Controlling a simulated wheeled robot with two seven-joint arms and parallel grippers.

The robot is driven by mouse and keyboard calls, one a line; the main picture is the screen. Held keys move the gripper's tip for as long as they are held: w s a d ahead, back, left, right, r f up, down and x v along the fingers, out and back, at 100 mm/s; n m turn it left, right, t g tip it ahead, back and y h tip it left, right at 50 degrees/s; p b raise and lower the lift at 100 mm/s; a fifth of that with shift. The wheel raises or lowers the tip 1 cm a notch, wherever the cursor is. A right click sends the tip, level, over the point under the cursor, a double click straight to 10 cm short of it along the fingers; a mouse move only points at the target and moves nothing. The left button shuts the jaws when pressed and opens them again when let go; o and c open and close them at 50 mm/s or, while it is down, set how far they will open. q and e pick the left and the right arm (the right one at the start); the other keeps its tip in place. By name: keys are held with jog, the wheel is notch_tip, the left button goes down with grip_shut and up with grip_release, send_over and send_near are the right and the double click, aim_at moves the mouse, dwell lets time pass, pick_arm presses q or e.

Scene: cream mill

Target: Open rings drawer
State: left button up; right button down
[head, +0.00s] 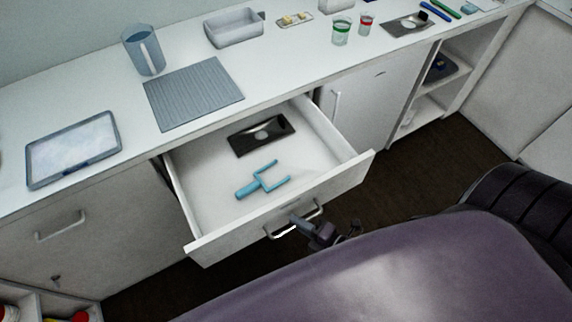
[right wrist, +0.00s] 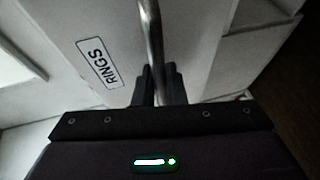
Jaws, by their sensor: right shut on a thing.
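The rings drawer (head: 205,243) is pulled well out from the white counter in the head view. Its "RINGS" label (right wrist: 99,62) shows on the drawer front in the right wrist view. My right gripper (head: 305,220) is at the drawer's bar handle (head: 283,233), and the right wrist view shows the fingers (right wrist: 158,85) shut around the metal bar (right wrist: 152,35). Inside the drawer lie a light blue fork-shaped tool (head: 262,181) and a dark flat tray (head: 241,145) with a pale round spot. My left gripper is not in view.
On the counter are a tablet (head: 72,148), a grey ribbed mat (head: 193,93), a jug (head: 144,50), a grey bin (head: 234,27) and small cups (head: 341,30). A closed drawer (head: 50,240) is at left. Dark floor (head: 400,185) is open at right.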

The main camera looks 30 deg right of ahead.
jog(key=s+p, duration=0.1)
jog(key=s, duration=0.5)
jog(key=shift+d, duration=0.15)
jog(key=shift+s, duration=0.1)
jog(key=c, duration=1.5)
grip_release()
jog(key=b+v, duration=0.1)
jog(key=v, duration=0.6)
jog(key=shift+s+d, duration=0.15)
jog(key=shift+s, duration=0.15)
